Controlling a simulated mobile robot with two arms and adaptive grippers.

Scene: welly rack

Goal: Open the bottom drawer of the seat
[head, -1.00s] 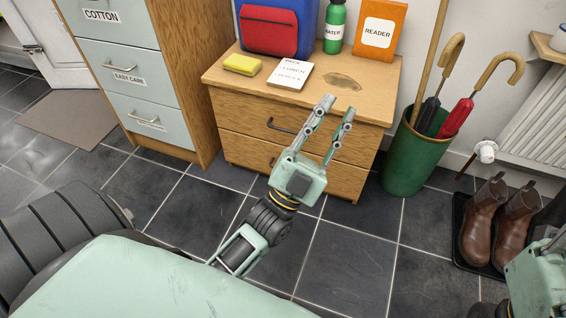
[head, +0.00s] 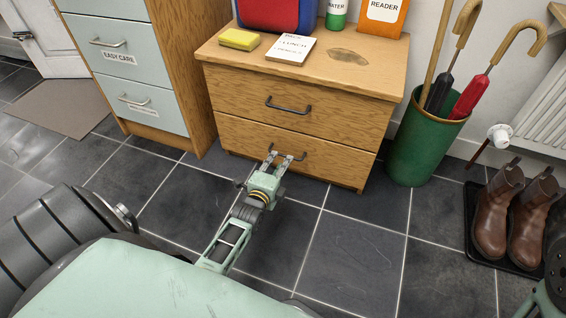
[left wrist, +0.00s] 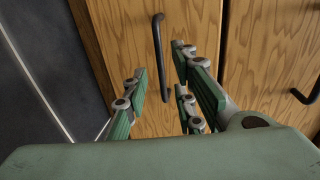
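The seat (head: 222,88) is a wooden unit with two drawers, both shut. Its bottom drawer (head: 340,165) has a dark bar handle (left wrist: 159,50), which the fingers partly cover in the head view. My left gripper (head: 287,158) is at this handle, low in front of the drawer. In the left wrist view its fingers (left wrist: 160,82) are spread open, with the handle in line with the gap between them. I cannot tell whether a finger touches it. The top drawer's handle (head: 288,106) is above. My right gripper's fingers are out of view.
A yellow sponge (head: 239,39), a lunch note (head: 291,50), an orange reader (head: 383,15) and a bottle (head: 338,12) stand or lie on the seat. A green umbrella bin (head: 420,140) stands close on its right. Brown boots (head: 497,215) are farther right. The tiled floor in front is clear.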

